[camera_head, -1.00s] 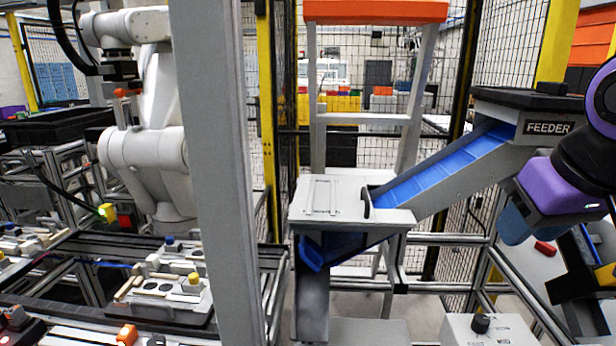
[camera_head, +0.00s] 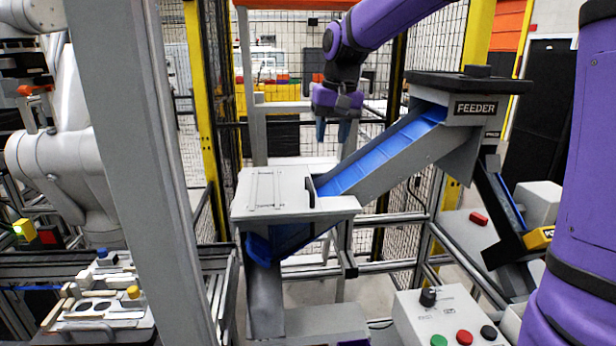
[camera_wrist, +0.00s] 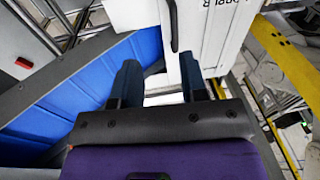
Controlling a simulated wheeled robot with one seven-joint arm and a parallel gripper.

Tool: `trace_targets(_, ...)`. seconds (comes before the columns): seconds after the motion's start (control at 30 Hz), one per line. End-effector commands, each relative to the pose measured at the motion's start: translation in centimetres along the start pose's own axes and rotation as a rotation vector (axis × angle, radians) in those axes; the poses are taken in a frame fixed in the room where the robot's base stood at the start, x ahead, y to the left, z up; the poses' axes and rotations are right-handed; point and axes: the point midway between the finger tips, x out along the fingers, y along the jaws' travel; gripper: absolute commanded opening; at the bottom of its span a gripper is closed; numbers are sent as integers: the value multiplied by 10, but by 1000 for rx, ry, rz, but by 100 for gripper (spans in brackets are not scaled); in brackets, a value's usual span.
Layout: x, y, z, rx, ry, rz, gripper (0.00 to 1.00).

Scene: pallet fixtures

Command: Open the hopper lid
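The hopper (camera_head: 262,213) is a grey box in the middle of the head view. Its flat light-grey lid (camera_head: 268,187) lies closed on top, with a dark handle (camera_head: 310,191) at its right side by the chute. In the wrist view the white lid (camera_wrist: 218,30) is at upper right of centre, and its dark handle (camera_wrist: 173,22) stands at the top. My gripper (camera_head: 333,132) hangs above the blue chute, up and right of the lid, fingers pointing down. In the wrist view its two dark fingers (camera_wrist: 159,80) are apart, with nothing between them. It does not touch the handle.
The blue chute (camera_head: 385,155) slopes from the hopper up to the feeder (camera_head: 468,100). A control box (camera_head: 450,325) with buttons stands at lower right. A grey post (camera_head: 120,120) rises at left. Wire fencing is behind the hopper.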

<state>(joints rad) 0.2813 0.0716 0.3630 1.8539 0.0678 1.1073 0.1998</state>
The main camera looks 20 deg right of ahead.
Motion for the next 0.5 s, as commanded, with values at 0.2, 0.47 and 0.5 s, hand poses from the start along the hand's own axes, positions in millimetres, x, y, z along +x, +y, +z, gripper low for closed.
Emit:
trace_targets(0.2,25,-3,-48,40,-64,-61,40)
trace_targets(0.47,36,-4,-64,56,-85,-86,40)
trace_targets(0.5,38,-4,-64,56,-86,-86,40)
